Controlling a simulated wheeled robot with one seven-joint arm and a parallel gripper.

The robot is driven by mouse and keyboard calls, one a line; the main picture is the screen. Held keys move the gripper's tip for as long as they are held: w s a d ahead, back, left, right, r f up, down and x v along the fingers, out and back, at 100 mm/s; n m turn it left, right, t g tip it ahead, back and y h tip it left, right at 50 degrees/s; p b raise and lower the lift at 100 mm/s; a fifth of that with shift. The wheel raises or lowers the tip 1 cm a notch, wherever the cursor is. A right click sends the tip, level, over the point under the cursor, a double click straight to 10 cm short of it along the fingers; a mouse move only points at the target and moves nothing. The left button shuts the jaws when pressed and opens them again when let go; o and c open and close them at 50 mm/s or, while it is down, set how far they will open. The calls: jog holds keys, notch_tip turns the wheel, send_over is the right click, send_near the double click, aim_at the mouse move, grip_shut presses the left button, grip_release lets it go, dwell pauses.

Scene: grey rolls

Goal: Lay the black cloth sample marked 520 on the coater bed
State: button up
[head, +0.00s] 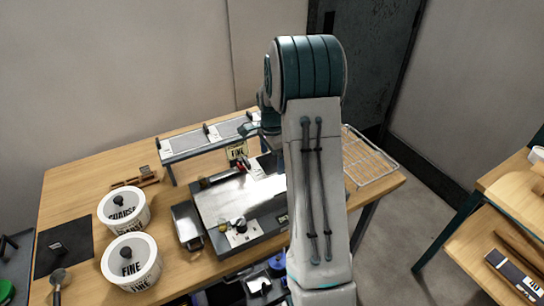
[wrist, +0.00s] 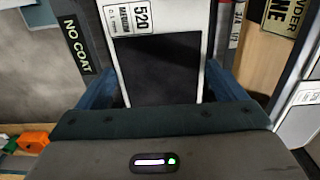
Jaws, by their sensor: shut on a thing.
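The black cloth sample (wrist: 158,72) is on a white-edged card marked 520 (wrist: 142,18) in the wrist view. My gripper (wrist: 164,80) is shut on this sample, with one blue finger at each side of it. In the head view my arm hides the sample and most of my gripper. The coater (head: 282,226) stands on the wooden table, and its pale, shiny bed (head: 222,198) shows left of my arm. The arm covers the bed's right part. I cannot tell how high the sample is held.
A raised rack with grey panels (head: 195,142) stands behind the coater. Two white lidded tubs (head: 123,210) (head: 132,264) stand at left. A wire rack (head: 368,160) lies at right. A NO COAT label (wrist: 77,45) and a yellow sign (wrist: 284,15) flank the sample in the wrist view.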

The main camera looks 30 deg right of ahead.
aim_at(272, 182)
jog(key=shift+f+b, duration=2.85)
jog(key=shift+f, duration=1.3)
jog(key=shift+f, duration=0.2)
jog(key=o, duration=0.7)
jog(key=shift+o, duration=0.2)
notch_tip(272, 182, up, 14)
jog(key=shift+f+b, duration=0.2)
jog(key=shift+b, duration=0.3)
jog(key=shift+s+a+r, duration=0.15)
jog(key=shift+a+r, duration=0.1)
jog(key=shift+r, duration=0.05)
jog(key=s+a+r+n+t, duration=0.2)
jog(key=s+a+r+n, duration=0.3)
jog(key=s+a+n, duration=0.6)
jog(key=s+a+f+n, duration=0.1)
jog(key=s+a+n, duration=0.1)
jog(key=s, duration=0.5)
jog(key=s+a+f+n+t, duration=0.1)
jog(key=s+a+f+n, duration=0.1)
jog(key=s+n, duration=0.2)
jog(key=s, duration=0.3)
jog(key=shift+a+n, duration=0.15)
jog(key=shift+n, duration=0.15)
